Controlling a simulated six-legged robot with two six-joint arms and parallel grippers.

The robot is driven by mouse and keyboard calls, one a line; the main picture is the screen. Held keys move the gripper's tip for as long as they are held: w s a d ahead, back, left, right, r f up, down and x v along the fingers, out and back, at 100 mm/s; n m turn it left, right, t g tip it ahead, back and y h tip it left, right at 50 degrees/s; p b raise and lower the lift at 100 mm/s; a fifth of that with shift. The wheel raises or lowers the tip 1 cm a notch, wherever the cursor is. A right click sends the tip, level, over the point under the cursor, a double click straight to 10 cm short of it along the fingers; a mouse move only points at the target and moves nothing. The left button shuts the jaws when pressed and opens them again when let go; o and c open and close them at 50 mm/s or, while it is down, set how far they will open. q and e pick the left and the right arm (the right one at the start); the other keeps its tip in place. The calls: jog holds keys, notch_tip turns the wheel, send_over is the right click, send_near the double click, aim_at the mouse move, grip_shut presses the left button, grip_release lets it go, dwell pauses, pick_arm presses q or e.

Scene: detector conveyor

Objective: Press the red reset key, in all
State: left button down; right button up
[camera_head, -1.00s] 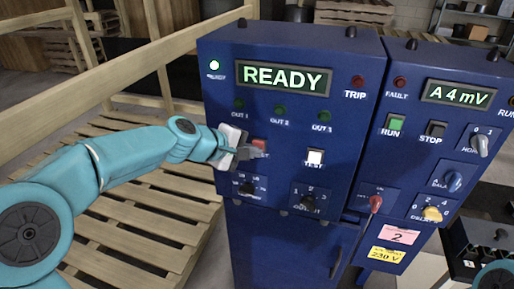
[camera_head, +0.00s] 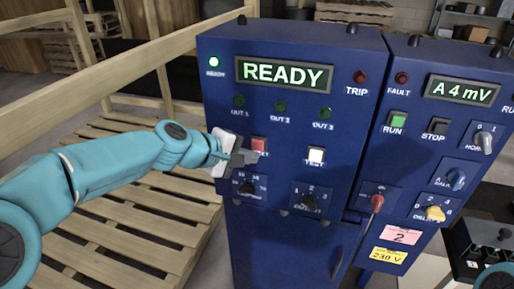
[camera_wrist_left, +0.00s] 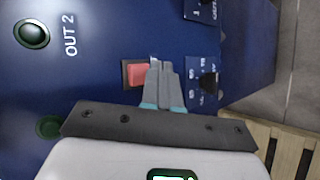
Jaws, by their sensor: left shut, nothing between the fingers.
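The red reset key (camera_head: 259,143) is on the blue detector cabinet's front, with part of its label hidden behind my left gripper. My left gripper (camera_head: 252,157) is shut and empty, with its fingertips just below the key in the head view. In the left wrist view the red key (camera_wrist_left: 137,75) shows in its dark frame, and the shut fingertips (camera_wrist_left: 160,66) are close beside it on the right. I cannot tell whether they touch the panel or the key's frame. The display (camera_head: 284,75) reads READY and the green ready lamp (camera_head: 214,62) is lit.
The white TEST key (camera_head: 316,155) is right of the red key. Rotary knobs (camera_head: 247,188) are below it. A second blue cabinet (camera_head: 425,150) with run and stop keys stands at the right. A wooden rail (camera_head: 120,50) and pallet (camera_head: 130,235) are at the left.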

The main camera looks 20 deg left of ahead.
pick_arm(q)
jog(key=shift+s+b, duration=0.5)
jog(key=shift+s, duration=1.5)
jog(key=s+d+f+g+y, duration=0.1)
jog(key=s+f+g, duration=0.2)
jog(key=f, duration=1.1)
jog(key=s+d+f+g, duration=0.1)
jog(key=s+f+g, duration=0.3)
jog(key=f, duration=1)
jog(key=s+d+f+m+g+y, duration=0.1)
jog(key=s+d+f+m+g, duration=0.1)
jog(key=s+f+m, duration=0.8)
jog(key=s+f, duration=0.6)
jog(key=s, duration=0.2)
jog(key=shift+s+d+y, duration=0.15)
jog(key=shift+d+y, duration=0.2)
jog(key=shift+y, duration=0.05)
